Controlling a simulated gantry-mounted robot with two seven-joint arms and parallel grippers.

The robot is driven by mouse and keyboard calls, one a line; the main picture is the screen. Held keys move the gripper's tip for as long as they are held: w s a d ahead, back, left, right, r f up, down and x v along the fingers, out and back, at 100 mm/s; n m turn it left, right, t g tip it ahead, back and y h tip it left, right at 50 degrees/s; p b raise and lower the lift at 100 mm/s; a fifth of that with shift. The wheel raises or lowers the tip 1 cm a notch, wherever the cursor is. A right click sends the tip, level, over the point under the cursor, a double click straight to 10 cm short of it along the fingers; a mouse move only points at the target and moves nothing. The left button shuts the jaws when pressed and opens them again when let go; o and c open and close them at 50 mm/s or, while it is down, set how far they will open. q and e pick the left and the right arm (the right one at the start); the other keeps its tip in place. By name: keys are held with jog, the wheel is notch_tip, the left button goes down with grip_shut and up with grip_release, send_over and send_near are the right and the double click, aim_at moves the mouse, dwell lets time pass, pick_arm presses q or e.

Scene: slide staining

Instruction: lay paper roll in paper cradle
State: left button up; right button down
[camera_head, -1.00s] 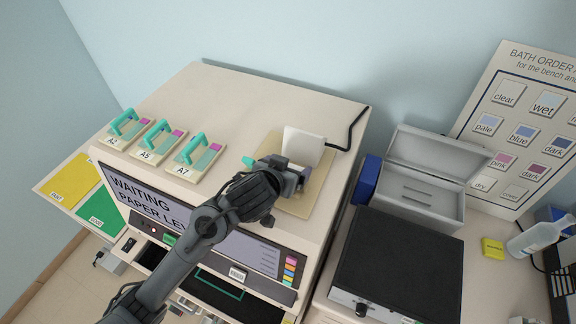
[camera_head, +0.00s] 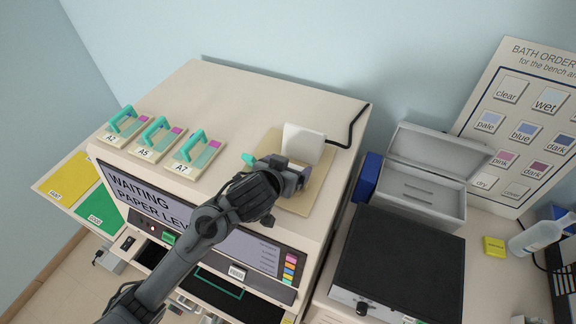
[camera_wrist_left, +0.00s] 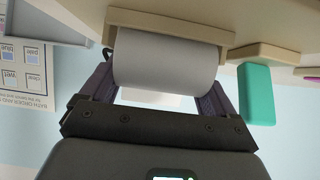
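The white paper roll (camera_wrist_left: 165,62) lies between the two fingers of my left gripper (camera_wrist_left: 160,85), which meet its two ends in the left wrist view. The beige paper cradle (camera_wrist_left: 170,20) is right at the roll, with its ends beside the roll's ends; whether the roll rests fully on it is hidden. In the head view my left gripper (camera_head: 290,177) is over a tan board on top of the beige machine, and it hides the roll there. My right gripper is not in view.
A white upright panel (camera_head: 304,143) stands just behind my left gripper. A teal block (camera_wrist_left: 256,93) is close beside it. Several teal-handled slide racks (camera_head: 186,148) stand to the left on the machine. A black cable (camera_head: 357,130) runs at the back right.

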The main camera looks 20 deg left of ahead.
pick_arm(q)
jog(key=shift+o, duration=0.9)
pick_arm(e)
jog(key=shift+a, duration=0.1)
pick_arm(q)
jog(key=shift+s+r, duration=0.15)
jog(key=shift+s, duration=0.05)
jog(key=v, duration=1)
jog(key=s+a+f+g+p, duration=0.2)
jog(key=s+f+g+p, duration=0.2)
jog(key=s, duration=0.6)
jog(key=s+a+f+m+g+p, duration=0.1)
jog(key=s+a+f+g+p, duration=0.2)
jog(key=s+f+p, duration=0.5)
jog(key=shift+s+g+p, duration=0.4)
jog(key=shift+s, duration=0.75)
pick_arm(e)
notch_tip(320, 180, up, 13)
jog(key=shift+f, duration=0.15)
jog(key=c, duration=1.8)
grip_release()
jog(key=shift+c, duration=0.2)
